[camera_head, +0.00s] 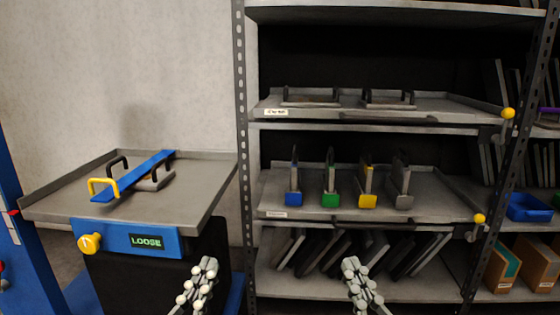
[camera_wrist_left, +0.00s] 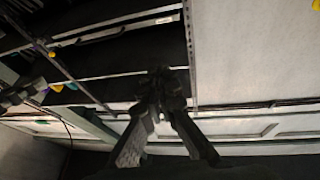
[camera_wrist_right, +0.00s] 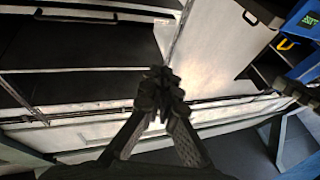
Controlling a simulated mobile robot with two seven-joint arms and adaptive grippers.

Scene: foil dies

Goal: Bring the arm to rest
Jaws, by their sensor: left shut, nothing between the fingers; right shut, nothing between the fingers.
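My right gripper (camera_head: 352,265) is at the bottom middle of the head view, in front of the lower shelf. It is shut and empty, with its fingers (camera_wrist_right: 160,88) meeting in the right wrist view. Neither gripper touches anything that I can see.
The grey table (camera_head: 55,200) at left bears a blue bar (camera_head: 135,174) with a yellow handle, and its panel (camera_head: 146,240) reads LOOSE. The rack's middle tray (camera_head: 320,212) holds several upright plates with coloured ends. The upper tray (camera_head: 350,112) holds two handled dies. A blue bin (camera_head: 528,207) is at right.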

